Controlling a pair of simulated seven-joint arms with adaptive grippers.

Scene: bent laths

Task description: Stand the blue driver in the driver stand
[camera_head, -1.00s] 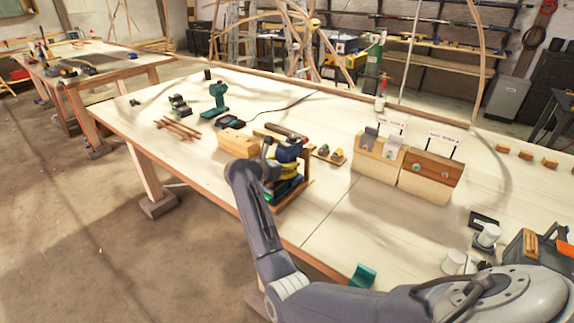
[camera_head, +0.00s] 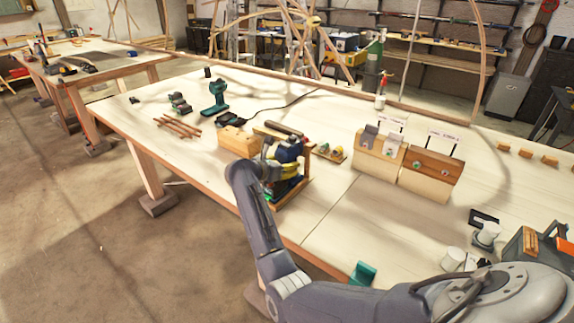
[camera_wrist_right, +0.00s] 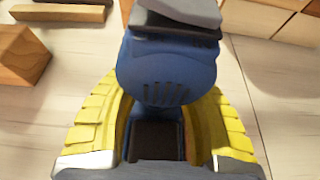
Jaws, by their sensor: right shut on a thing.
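The blue driver (camera_head: 289,150) is over the near part of the bench, left of the middle in the head view. My right gripper (camera_head: 284,176) is shut on it. In the right wrist view the yellow finger pads sit on both sides of the blue driver (camera_wrist_right: 165,75), and a grey and black part shows at its top. A wooden frame with an upright and a flat base (camera_head: 298,192), seemingly the driver stand, is right beside and below the gripper. The gripper hides much of it, so I cannot tell whether the driver touches it. My left gripper is not in view.
A wooden block (camera_head: 238,142) stands just left of the gripper. Two wooden blocks with labels (camera_head: 430,172) stand to the right.

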